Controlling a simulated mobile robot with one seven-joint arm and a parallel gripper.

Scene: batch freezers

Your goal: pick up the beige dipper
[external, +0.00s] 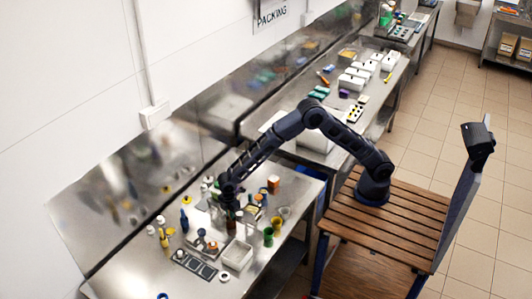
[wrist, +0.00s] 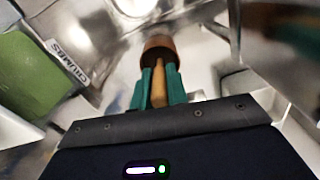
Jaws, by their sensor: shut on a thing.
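My gripper (wrist: 160,87) has two green fingers, closed on the upright tan handle of the beige dipper (wrist: 158,80) in the wrist view. The dipper's rounded brown end (wrist: 159,46) shows just past the fingertips. In the external view my gripper (external: 230,202) points down among the small items on the near steel table. The dipper is too small and covered to make out there, and I cannot tell whether it touches the table.
A white bin (external: 237,254) stands close below my gripper. Blue and yellow bottles (external: 184,221) are to the left. The table's front left is mostly clear.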

